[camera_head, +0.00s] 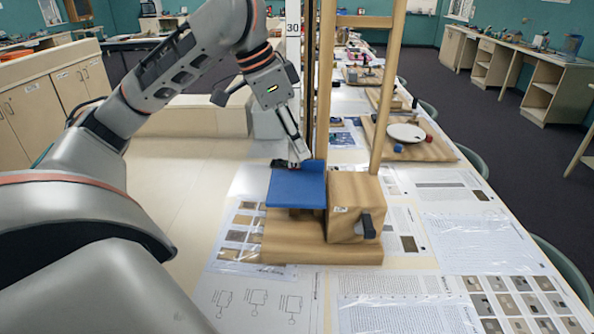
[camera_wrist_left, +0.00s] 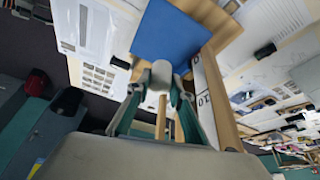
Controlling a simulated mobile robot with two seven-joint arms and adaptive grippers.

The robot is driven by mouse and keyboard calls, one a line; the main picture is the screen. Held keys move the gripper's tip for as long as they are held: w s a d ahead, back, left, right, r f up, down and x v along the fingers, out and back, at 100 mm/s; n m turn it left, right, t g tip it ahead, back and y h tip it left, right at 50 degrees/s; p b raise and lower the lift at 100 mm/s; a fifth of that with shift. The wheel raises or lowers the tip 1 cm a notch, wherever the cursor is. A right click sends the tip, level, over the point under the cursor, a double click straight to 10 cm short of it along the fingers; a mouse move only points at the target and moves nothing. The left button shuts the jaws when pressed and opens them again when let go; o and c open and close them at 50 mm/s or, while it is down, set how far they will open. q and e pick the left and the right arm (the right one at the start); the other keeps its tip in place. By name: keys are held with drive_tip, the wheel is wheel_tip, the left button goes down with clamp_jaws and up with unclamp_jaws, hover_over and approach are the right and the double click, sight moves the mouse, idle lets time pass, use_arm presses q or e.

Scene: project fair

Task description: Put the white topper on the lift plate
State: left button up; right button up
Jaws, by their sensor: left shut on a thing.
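The lift plate is the flat blue plate (camera_head: 296,188) on the wooden lift model in the head view. It also shows at the top of the left wrist view (camera_wrist_left: 168,32). My left gripper (camera_head: 297,158) points down at the plate's far edge. In the left wrist view, its fingers (camera_wrist_left: 160,88) are shut on the white topper (camera_wrist_left: 161,73), a small pale rounded piece. The topper appears just short of the blue plate in that view; I cannot tell whether they touch. The fingers mostly hide the topper in the head view. My right gripper is not in view.
A wooden box with a dark crank (camera_head: 368,226) stands right of the plate. Wooden posts (camera_head: 388,90) and a white scale strip (camera_head: 293,45) rise behind it. Printed sheets (camera_head: 480,235) cover the table. Another wooden model with a white disc (camera_head: 406,132) stands farther back.

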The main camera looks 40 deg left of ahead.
use_arm(q)
wheel_tip(320, 180, down, 2)
drive_tip(key=shift+f, duration=0.1)
drive_tip(key=shift+f+b, duration=1.15)
drive_tip(key=shift+f, duration=1.25)
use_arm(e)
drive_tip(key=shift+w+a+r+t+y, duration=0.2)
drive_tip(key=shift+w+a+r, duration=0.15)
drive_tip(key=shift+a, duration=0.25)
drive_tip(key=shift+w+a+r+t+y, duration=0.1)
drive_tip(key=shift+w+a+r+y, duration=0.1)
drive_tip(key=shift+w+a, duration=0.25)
use_arm(q)
drive_tip(key=shift+f, duration=0.1)
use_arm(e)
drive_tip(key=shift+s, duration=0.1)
use_arm(q)
drive_tip(key=o, duration=0.9)
drive_tip(key=shift+c, duration=0.2)
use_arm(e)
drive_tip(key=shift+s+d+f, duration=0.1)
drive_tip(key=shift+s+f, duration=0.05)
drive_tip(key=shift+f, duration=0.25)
